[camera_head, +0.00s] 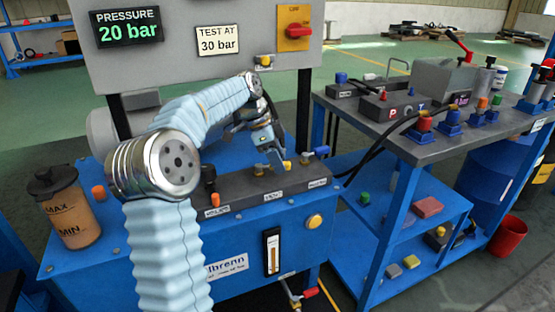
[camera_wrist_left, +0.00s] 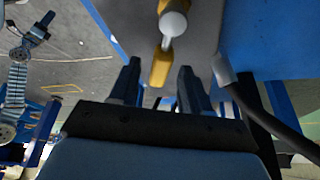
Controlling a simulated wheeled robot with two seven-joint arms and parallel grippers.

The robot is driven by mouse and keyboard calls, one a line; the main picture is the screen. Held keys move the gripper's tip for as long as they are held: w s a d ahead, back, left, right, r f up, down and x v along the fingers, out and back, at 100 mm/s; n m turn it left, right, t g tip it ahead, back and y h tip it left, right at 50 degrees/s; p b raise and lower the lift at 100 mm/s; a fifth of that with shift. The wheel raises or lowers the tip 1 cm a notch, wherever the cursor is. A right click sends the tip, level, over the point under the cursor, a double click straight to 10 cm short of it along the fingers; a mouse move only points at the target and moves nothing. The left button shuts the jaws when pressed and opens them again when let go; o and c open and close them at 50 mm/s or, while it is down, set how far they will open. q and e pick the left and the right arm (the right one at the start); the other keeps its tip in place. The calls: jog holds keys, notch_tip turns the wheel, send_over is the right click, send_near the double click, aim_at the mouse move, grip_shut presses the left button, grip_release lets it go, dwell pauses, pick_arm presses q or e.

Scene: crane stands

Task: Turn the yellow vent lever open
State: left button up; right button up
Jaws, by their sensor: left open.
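The yellow vent lever (camera_head: 287,165) is on the dark manifold block, behind the label that reads VENT. My left gripper (camera_head: 276,152) is just above and behind it in the head view. In the left wrist view the yellow lever (camera_wrist_left: 161,68) shows between the tips of my left gripper (camera_wrist_left: 160,72), whose fingers stand apart. I cannot tell whether a finger touches the lever. A light blue arm, which looks like my right one, is at the left of the wrist view; its dark gripper (camera_wrist_left: 38,30) is too small to read.
The pressure display (camera_head: 126,28) reads 20 bar; a sign (camera_head: 217,41) says test at 30 bar. A blue-handled valve (camera_head: 320,151) stands right of the lever, an orange-knobbed pump part (camera_head: 211,172) left. A black hose (camera_head: 375,152) runs near the right. An oil bottle (camera_head: 70,212) stands at left.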

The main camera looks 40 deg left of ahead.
pick_arm(q)
grip_shut()
